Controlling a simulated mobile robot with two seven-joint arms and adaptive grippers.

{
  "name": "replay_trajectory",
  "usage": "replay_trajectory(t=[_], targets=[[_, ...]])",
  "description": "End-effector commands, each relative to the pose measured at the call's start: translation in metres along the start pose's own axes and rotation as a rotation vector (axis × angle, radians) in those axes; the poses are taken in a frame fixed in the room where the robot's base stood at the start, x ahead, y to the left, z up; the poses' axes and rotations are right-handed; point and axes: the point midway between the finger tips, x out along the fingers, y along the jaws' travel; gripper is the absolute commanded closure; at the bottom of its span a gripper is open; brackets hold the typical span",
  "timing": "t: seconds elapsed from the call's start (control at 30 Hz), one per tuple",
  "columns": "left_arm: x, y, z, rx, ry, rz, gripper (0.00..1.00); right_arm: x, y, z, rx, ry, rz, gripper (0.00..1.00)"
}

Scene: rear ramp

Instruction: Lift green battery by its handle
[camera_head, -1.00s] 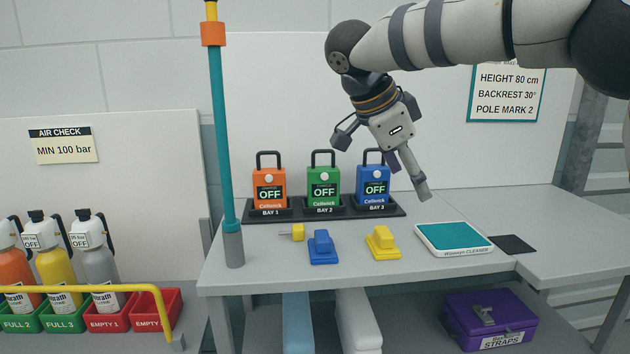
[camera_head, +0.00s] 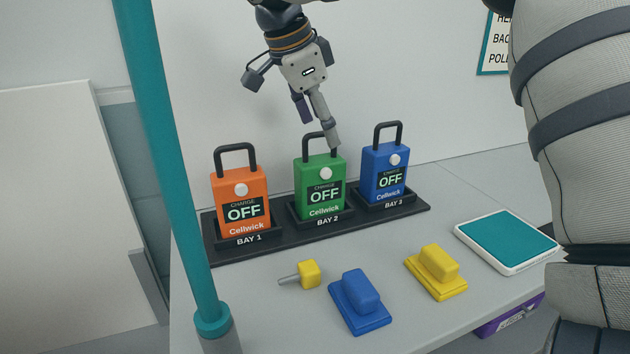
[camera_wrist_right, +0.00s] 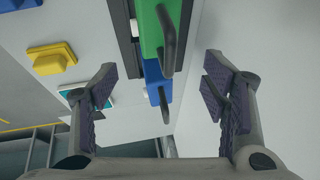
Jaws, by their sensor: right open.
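The green battery (camera_head: 317,190) stands upright in BAY 2 of the black dock (camera_head: 278,235), with its label reading OFF. Its black handle (camera_head: 333,148) is on top, partly hidden by a finger of my right gripper (camera_head: 320,122). My right gripper is open and empty, pointing down just above and at that handle. In the right wrist view the green battery (camera_wrist_right: 150,30) and its handle (camera_wrist_right: 168,42) lie between the two spread fingers' lines; whether they touch, I cannot tell. My left gripper is out of view.
The orange battery (camera_head: 240,203) in BAY 1 and the blue battery (camera_head: 384,172) in BAY 3 stand close on either side. A teal pole (camera_head: 168,150) rises at the left. Blue (camera_head: 360,300) and yellow (camera_head: 436,272) blocks lie in front.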

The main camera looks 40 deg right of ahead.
Motion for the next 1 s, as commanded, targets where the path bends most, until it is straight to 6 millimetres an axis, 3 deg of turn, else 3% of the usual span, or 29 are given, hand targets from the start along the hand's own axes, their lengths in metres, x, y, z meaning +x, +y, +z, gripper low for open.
replay_trajectory(t=[0.4, 0.63, 0.67, 0.93, 1.0], targets=[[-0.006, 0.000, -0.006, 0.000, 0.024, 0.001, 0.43, 0.064, 0.006, 0.004, 0.000, 0.000, -0.001, 0.32], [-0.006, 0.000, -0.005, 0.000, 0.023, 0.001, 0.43, 0.069, 0.005, 0.004, 0.000, 0.000, -0.002, 0.32], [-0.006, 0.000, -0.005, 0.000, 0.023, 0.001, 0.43, 0.069, 0.005, 0.004, 0.000, 0.000, -0.002, 0.34], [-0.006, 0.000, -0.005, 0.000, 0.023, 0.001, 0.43, 0.069, 0.005, 0.005, 0.000, 0.000, -0.002, 0.96], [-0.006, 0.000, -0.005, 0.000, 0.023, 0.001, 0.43, 0.069, 0.005, 0.005, -0.001, 0.000, -0.001, 1.00]])
